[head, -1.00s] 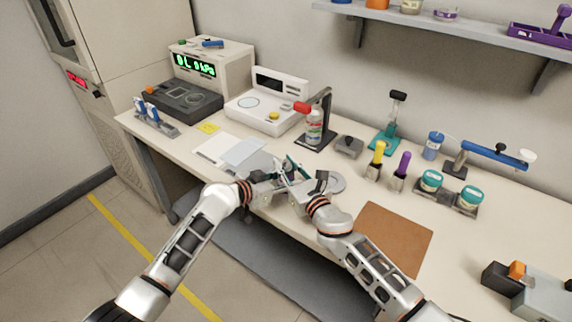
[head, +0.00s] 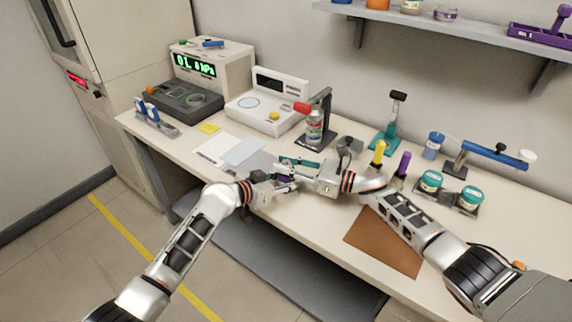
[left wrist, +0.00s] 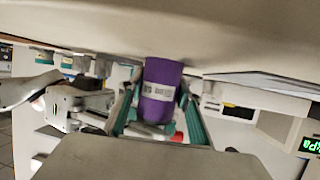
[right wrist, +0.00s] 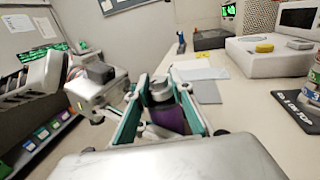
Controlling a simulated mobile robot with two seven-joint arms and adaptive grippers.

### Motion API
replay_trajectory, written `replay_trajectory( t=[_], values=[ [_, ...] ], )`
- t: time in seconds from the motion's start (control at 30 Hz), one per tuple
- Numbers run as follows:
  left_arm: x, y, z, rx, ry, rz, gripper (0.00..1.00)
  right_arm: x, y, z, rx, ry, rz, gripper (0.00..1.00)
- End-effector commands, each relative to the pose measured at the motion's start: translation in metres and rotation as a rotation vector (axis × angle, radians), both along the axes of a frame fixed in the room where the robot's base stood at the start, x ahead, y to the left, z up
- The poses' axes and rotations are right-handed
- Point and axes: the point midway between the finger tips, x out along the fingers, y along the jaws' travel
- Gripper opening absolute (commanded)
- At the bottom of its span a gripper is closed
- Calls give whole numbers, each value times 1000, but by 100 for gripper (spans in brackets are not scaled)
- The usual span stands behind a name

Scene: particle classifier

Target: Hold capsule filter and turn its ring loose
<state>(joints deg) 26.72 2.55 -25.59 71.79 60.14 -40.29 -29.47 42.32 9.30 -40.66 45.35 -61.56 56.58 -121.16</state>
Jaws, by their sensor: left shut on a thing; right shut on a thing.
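The capsule filter has a purple body (left wrist: 160,92) with a white label, seen in the left wrist view. In the right wrist view its purple body (right wrist: 168,117) shows under a grey round top, which I take for the ring (right wrist: 160,91). My left gripper (head: 282,181) is shut on the purple body, with teal fingers on both sides. My right gripper (head: 296,167) comes from the right and is shut at the grey top end. In the head view the fingers hide most of the filter, and I cannot tell whether the ring is loose.
Light sheets (head: 243,152) lie left behind the grippers. A black stand (head: 316,142) with a bottle is behind them. Yellow (head: 378,155) and purple-handled (head: 402,165) tools stand close behind my right arm. A brown mat (head: 385,243) lies at the front right.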

Motion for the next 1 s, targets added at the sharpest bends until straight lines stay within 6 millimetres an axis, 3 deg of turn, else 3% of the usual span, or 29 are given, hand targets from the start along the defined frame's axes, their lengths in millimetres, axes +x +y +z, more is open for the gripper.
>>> replay_trajectory(
  t=[0.4, 0.97, 1.0],
  values=[
    [-3, -5, 0, -2, 0, -9, 0, -2, 0, -6, -10, 4, 105, 1],
    [-2, -5, 1, -4, 1, -6, 0, -2, -2, -5, -7, 5, 119, 0],
    [-2, -5, 1, -5, 0, -6, 0, -2, -2, -5, -7, 5, 119, 27]
  ],
)
